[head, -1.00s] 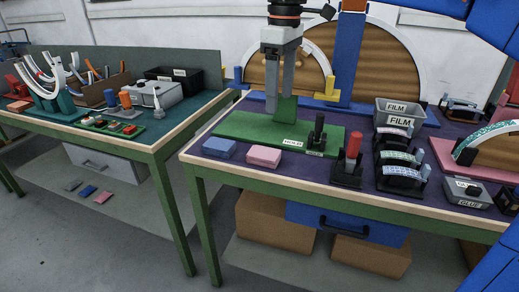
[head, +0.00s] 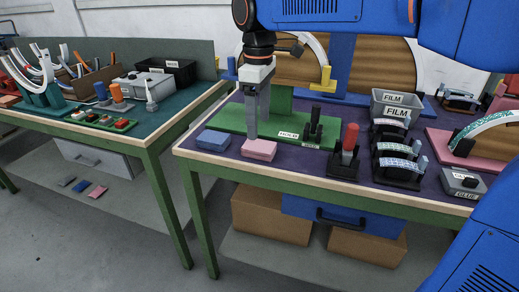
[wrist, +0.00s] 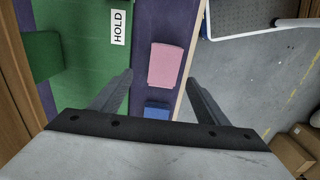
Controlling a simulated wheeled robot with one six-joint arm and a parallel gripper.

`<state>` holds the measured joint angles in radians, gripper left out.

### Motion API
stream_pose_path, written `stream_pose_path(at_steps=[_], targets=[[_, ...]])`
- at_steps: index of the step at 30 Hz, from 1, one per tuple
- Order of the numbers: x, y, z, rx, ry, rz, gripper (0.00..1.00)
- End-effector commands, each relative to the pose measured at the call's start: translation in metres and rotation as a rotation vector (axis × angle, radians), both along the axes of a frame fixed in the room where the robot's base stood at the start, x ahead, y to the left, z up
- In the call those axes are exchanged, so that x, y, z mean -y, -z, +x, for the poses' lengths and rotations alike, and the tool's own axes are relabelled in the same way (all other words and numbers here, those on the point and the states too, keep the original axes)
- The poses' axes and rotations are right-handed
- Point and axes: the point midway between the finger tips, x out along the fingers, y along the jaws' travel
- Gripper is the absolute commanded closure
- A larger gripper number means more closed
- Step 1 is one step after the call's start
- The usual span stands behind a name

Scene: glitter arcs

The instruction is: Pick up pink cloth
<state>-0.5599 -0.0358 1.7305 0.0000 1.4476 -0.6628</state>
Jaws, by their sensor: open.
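The pink cloth (head: 259,149) is a small folded block lying on the purple table top near its front edge. It also shows in the wrist view (wrist: 166,65), ahead of and between my fingers. My gripper (head: 256,136) points down just above and behind the cloth in the head view. In the wrist view its two fingers (wrist: 163,82) are spread apart with nothing between them; I cannot tell the exact height of the tips above the cloth.
A blue cloth (head: 213,140) lies left of the pink one. The green board marked HOLD (head: 225,120) is behind. The table's front edge is close.

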Motion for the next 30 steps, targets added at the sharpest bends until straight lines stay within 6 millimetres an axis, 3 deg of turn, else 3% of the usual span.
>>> stream_pose_path(at_steps=[8,18,27,30], targets=[[0.001,0.017,-0.002,0.0,0.0,0.0,0.31],[0.002,0.058,-0.008,0.0,0.0,-0.001,0.31],[0.002,0.061,-0.008,0.001,0.0,0.001,0.31],[0.002,0.061,-0.008,0.001,0.0,0.001,0.55]])
